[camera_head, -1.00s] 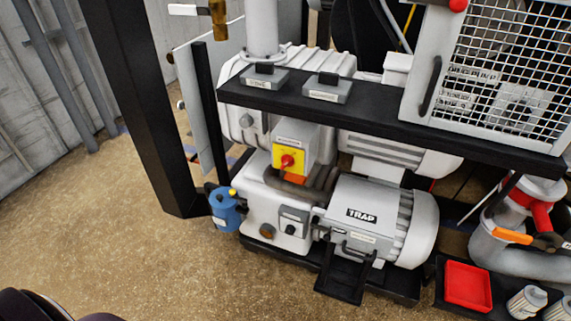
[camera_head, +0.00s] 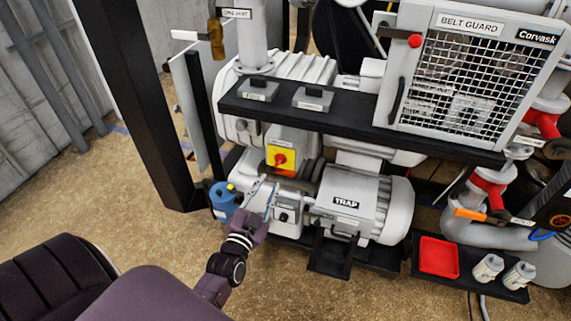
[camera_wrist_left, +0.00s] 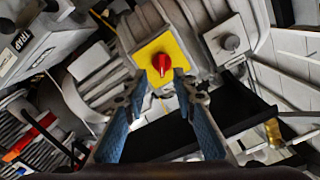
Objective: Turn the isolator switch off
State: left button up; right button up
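The isolator switch is a red knob (camera_head: 280,159) on a yellow plate (camera_head: 290,154), fixed to a grey box (camera_head: 290,137) on the front of the pump. In the left wrist view the red knob (camera_wrist_left: 161,64) and yellow plate (camera_wrist_left: 178,48) lie ahead, between the finger directions. My left gripper (camera_head: 264,187) is open and empty, below and a little left of the knob in the head view. Its blue-padded fingers (camera_wrist_left: 158,108) are spread apart in the wrist view, and they do not appear to touch the knob. My right gripper is not in view.
A black shelf (camera_head: 350,124) with two small grey blocks runs above the switch. A belt guard (camera_head: 470,75) stands at upper right. A blue canister (camera_head: 222,203) is left of the gripper. A red tray (camera_head: 439,257) sits at lower right. Floor at left is clear.

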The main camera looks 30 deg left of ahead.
aim_at(278, 164)
pick_arm(q)
jog(key=x, duration=0.4)
jog(key=p+x, duration=0.1)
jog(key=x, duration=0.3)
jog(key=shift+r, duration=0.25)
grip_shut()
